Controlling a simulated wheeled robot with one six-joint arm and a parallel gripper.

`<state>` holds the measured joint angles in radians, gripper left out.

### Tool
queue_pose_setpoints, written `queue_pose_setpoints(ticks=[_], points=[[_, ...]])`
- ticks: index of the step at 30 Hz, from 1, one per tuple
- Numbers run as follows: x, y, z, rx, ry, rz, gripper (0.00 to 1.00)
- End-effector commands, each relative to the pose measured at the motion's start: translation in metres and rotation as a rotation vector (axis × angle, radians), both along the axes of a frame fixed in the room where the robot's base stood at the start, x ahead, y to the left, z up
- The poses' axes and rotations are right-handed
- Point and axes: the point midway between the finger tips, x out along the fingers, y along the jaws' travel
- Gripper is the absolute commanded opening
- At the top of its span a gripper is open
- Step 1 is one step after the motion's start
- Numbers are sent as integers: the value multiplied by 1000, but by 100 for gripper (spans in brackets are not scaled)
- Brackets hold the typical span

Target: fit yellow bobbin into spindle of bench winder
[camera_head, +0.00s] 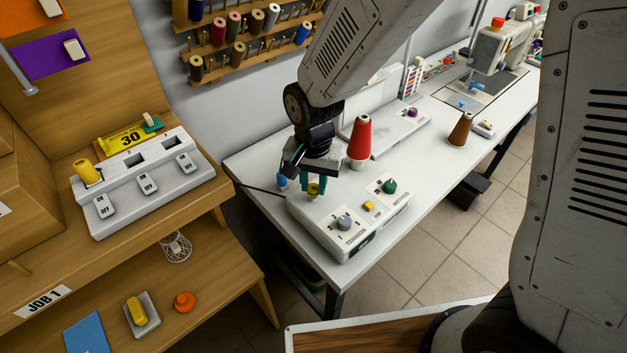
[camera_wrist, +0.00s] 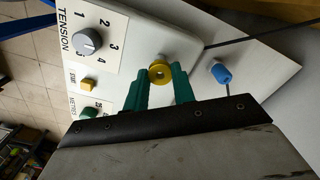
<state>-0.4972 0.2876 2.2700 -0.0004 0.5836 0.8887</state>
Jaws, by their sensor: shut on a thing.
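The bench winder (camera_head: 368,226) is a white box on the white table, with a grey tension dial (camera_head: 344,222), a yellow button (camera_head: 369,205) and a green knob (camera_head: 389,186). Its panel (camera_wrist: 160,25) also fills the upper part of the wrist view. My gripper (camera_head: 314,186) is over the winder's left end, with its green fingers shut on the yellow bobbin (camera_head: 314,190). In the wrist view the bobbin (camera_wrist: 160,66) sits between the fingertips, with its centre hole showing. I cannot make out the spindle, nor whether the bobbin touches it.
A blue capped post (camera_wrist: 221,73) stands just beside the winder. A red thread cone (camera_head: 360,138) stands close behind it, and a brown cone (camera_head: 460,130) farther right. A wooden bench with a white switch box (camera_head: 140,200) is at left. Spool racks hang on the wall.

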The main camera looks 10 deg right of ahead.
Motion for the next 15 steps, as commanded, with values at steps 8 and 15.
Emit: queue_pose_setpoints(ticks=[8,15], points=[[0,0,-9,-1,0,0,5],[0,0,-10,0,0,0,47]])
